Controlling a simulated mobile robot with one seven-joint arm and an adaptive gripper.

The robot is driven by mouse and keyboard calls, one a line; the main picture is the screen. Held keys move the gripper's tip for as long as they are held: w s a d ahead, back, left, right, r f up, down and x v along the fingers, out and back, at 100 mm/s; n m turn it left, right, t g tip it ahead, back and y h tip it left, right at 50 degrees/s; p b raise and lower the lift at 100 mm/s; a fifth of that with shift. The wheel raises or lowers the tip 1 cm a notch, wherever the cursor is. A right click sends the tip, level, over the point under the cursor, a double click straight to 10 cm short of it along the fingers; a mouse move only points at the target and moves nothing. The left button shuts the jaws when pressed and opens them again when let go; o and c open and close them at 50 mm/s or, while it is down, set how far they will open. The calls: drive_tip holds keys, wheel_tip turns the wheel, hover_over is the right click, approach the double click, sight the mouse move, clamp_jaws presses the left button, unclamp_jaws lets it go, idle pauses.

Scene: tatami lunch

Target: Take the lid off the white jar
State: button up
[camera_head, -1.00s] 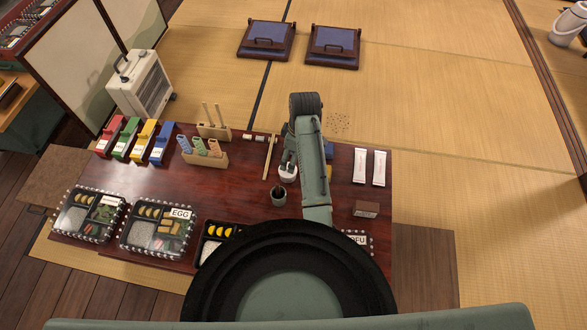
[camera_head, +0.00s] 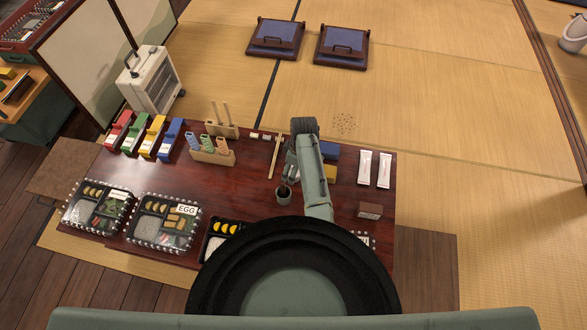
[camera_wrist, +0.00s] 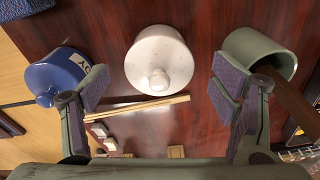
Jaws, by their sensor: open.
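The white jar (camera_wrist: 160,62) is in the middle of the wrist view, seen from above, with its round white lid and small knob (camera_wrist: 158,80) on it. My gripper (camera_wrist: 160,90) is open, with one finger pad on each side of the jar and a gap to it on both sides. The fingers hold nothing. In the head view my gripper (camera_head: 290,170) is over the table's right half, and my arm and gripper mostly hide the jar.
A blue jar (camera_wrist: 58,75) stands left of my fingers in the wrist view. A grey-green cup (camera_wrist: 258,55) with a brown stick is close to the right finger. Chopsticks (camera_wrist: 140,107) lie near the jar. Lunch boxes (camera_head: 165,222) stand along the table's front (camera_head: 235,178).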

drive_tip(key=shift+c, duration=0.3)
drive_tip(key=c, duration=1)
